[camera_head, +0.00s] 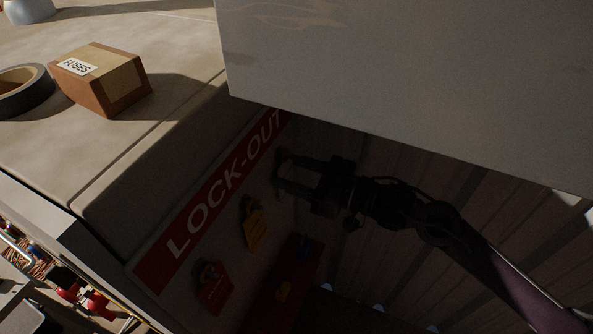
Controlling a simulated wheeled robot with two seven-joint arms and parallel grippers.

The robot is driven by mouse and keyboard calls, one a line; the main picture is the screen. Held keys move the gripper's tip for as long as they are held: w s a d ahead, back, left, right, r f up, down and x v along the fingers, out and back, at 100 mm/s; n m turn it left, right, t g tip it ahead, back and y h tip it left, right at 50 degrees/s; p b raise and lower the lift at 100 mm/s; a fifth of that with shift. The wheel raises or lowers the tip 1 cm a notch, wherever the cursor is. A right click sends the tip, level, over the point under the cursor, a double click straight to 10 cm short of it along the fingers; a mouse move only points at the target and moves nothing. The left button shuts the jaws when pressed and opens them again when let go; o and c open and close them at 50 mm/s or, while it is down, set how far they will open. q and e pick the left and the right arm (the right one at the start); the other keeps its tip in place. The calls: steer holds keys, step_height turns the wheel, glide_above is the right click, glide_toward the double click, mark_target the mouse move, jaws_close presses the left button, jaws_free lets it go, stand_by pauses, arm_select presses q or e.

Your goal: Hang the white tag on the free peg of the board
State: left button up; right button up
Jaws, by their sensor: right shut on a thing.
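The board, with its red LOCK-OUT header (160,276), stands in deep shade in the middle of the view. A yellow item (254,228) and a red item (213,290) hang below the header. My right gripper (284,174) reaches in from the right and is at the board's upper right part, beside the end of the header. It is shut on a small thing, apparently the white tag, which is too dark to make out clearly. The free peg cannot be told apart; the gripper and shadow may hide it. My left gripper is not in view.
A large grey panel (400,80) covers the upper right. A fuse box (105,82) and a roll of tape (24,92) sit on the beige surface at upper left. Red parts and wiring (75,290) show at lower left. A dark red box-like thing (285,270) is below the gripper.

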stand_by(0.4)
steer(key=o, duration=1)
